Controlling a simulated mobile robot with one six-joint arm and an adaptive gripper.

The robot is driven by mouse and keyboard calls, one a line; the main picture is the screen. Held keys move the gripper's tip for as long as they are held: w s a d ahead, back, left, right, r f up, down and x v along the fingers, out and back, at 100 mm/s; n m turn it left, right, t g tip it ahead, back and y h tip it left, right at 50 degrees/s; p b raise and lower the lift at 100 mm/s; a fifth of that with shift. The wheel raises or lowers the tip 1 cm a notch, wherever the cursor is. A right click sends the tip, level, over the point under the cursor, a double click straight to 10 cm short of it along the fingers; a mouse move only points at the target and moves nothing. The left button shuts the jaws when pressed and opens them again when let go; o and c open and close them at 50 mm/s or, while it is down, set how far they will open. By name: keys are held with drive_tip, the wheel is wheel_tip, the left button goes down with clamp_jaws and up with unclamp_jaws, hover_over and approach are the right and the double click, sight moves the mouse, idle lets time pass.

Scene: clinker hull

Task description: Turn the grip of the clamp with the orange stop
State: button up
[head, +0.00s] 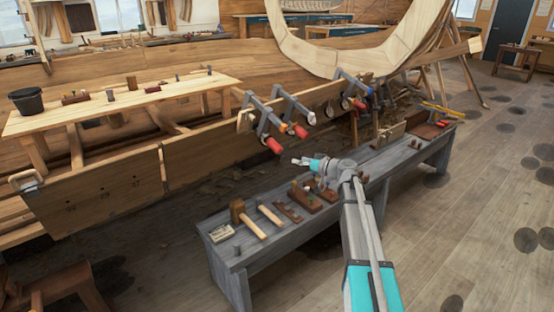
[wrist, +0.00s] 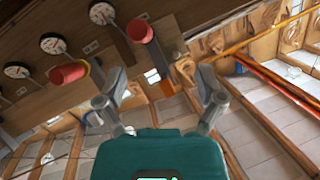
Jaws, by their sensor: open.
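Several grey clamps sit along the hull's plank edge in the head view, in a near group (head: 262,118) and a farther group (head: 350,88). Their grips are red cylinders. In the wrist view one red grip (wrist: 140,30) is at upper centre and another red grip (wrist: 68,73) is at left. A small orange stop (wrist: 167,88) shows below the upper-centre grip, apparently on that clamp's bar. My gripper (wrist: 162,78) is open and empty, its fingers either side of the orange stop in the picture; depth is unclear. In the head view my gripper (head: 300,161) is below the near clamps, apart from them.
A grey bench (head: 225,221) under my arm holds a mallet (head: 240,212), a hammer (head: 270,215) and small blocks. A plank table (head: 130,105) with a black bucket (head: 27,100) stands at left. White round dials (wrist: 53,43) line the plank. Floor at right is open.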

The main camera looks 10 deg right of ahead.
sight(282, 149)
drive_tip(key=w+d, duration=0.1)
drive_tip(key=w+d+t+b, duration=0.1)
drive_tip(key=shift+d+f, duration=0.3)
drive_tip(key=shift+w+a, duration=0.1)
drive_tip(key=shift+w, duration=0.05)
drive_tip(key=x, duration=1.3)
drive_tip(key=shift+w+a+r, duration=0.15)
drive_tip(key=shift+w+r, duration=0.05)
drive_tip(key=shift+w, duration=0.05)
drive_tip(key=c, duration=1.1)
drive_tip(key=shift+c, duration=0.2)
drive_tip(key=shift+m, duration=0.3)
